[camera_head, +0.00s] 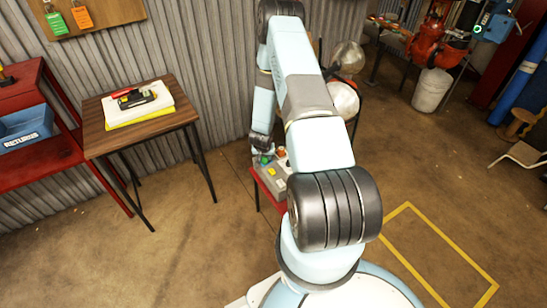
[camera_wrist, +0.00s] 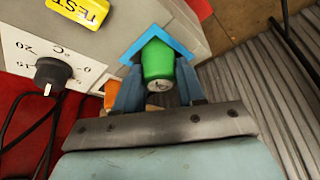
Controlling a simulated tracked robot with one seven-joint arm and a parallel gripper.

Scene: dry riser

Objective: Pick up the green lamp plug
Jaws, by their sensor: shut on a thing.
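The green lamp plug (camera_wrist: 158,62) is between the two fingers of my gripper (camera_wrist: 160,92) in the wrist view. My gripper is shut on it. The plug is close against the grey test box (camera_wrist: 110,45), inside a blue angular outline on the box; I cannot tell whether it is still seated there. In the head view my gripper (camera_head: 262,150) is at the box (camera_head: 270,178), and only a little green of the plug (camera_head: 265,160) shows.
The box has a black dial (camera_wrist: 52,72), a yellow TEST label (camera_wrist: 78,10) and an orange part (camera_wrist: 115,97) beside my gripper. It stands on a red surface (camera_wrist: 90,115). Dark cables hang at the left. A corrugated wall (camera_wrist: 265,100) is close at the right.

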